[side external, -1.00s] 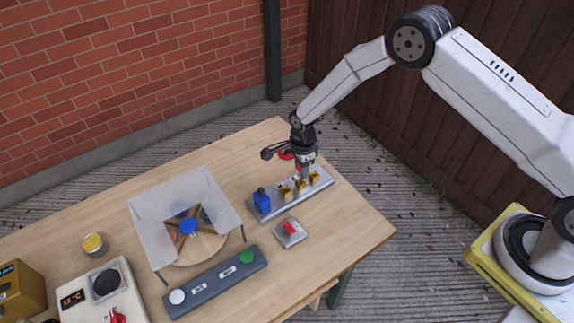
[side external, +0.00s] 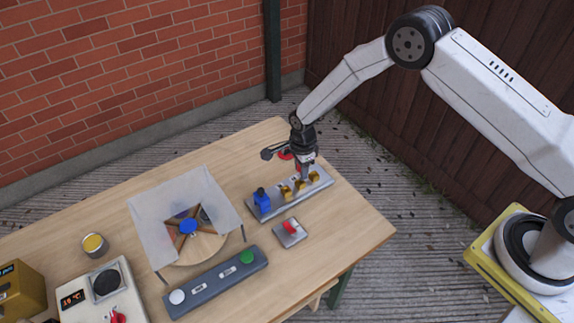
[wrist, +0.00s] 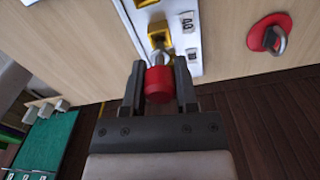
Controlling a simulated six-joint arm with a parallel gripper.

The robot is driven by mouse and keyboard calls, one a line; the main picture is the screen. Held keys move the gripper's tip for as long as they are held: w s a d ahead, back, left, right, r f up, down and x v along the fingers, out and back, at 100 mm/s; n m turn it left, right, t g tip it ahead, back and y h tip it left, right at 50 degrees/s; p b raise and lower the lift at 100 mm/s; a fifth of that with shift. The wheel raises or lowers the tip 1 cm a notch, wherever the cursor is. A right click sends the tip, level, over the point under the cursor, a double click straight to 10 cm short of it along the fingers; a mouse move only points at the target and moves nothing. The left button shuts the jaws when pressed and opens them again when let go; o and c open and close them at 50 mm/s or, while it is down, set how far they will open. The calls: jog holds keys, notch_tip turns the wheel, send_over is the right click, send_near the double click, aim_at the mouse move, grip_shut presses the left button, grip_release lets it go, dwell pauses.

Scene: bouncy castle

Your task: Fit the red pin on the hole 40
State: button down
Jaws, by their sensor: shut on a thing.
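The red pin (wrist: 158,86) has a red cap and a metal shaft. My gripper (wrist: 160,88) is shut on its cap, with one finger on each side. In the wrist view the shaft points at a yellow socket (wrist: 158,31) beside the label 40 (wrist: 188,22). The shaft tip overlaps the socket's near edge; I cannot tell whether it is inside the hole. In the side view my gripper (side external: 306,167) is low over the far right part of the grey plate (side external: 268,213), which carries several yellow sockets. The pin is mostly hidden there.
A blue block (side external: 262,201) stands at the plate's left end. A small switch box (side external: 290,233) and a grey button bar (side external: 215,283) lie nearer. A clear-shielded wheel (side external: 188,227) stands left. A red disc with a metal loop (wrist: 268,35) lies beside the plate.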

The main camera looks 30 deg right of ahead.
jog(key=shift+f, duration=1.3)
dwell(3.0)
grip_release()
dwell(0.5)
jog(key=shift+r, duration=0.15)
jog(key=shift+r, duration=3.6)
